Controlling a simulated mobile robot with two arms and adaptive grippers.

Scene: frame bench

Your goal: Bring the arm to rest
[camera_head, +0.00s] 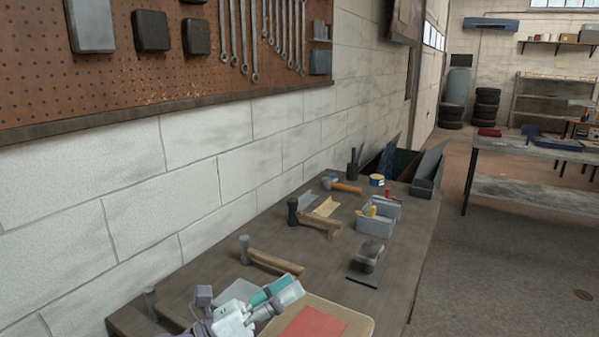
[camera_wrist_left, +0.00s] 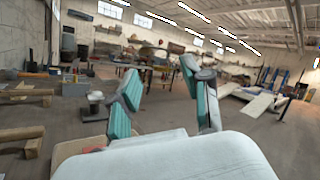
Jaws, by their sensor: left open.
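My left gripper (camera_head: 284,290) is low in the head view, above the near end of the workbench (camera_head: 205,275). Its two teal-padded fingers stand apart, and in the left wrist view the open gripper (camera_wrist_left: 163,85) has nothing between the fingers. A tan board or tray (camera_head: 358,321) with a flat red piece (camera_head: 312,325) on it lies beside and partly behind the gripper. My right gripper is in neither view.
Hammers (camera_head: 272,262) with wooden handles lie along the wall side of the bench. A grey box (camera_head: 375,226) and a dark block (camera_head: 369,256) stand farther along. A pegboard (camera_head: 170,60) with wrenches hangs above. Open floor (camera_head: 500,270) lies to the right.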

